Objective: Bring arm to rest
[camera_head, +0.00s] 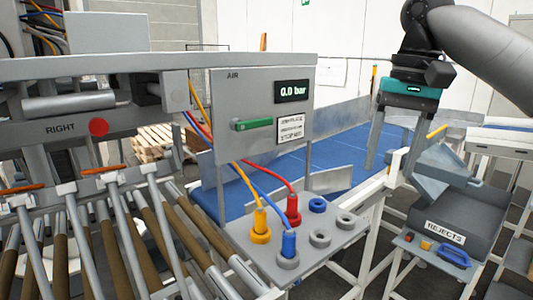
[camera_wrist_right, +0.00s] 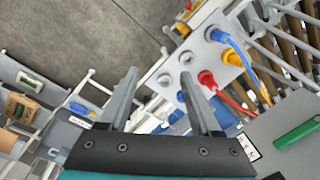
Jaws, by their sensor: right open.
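My right arm (camera_head: 480,50) comes in from the upper right in the head view. Its gripper (camera_head: 391,160) hangs with the fingers pointing down, beside the blue conveyor and left of the rejects bin. The right wrist view shows the two fingers (camera_wrist_right: 160,80) spread apart with nothing between them. My left gripper is not in view.
A grey AIR panel (camera_head: 240,105) reads 0.0 bar and has a green handle (camera_head: 253,124). Yellow, red and blue hoses sit in a socket plate (camera_head: 335,236) below. A REJECTS bin (camera_head: 455,208) stands right, the blue conveyor (camera_head: 240,193) behind, rollers (camera_head: 130,248) left.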

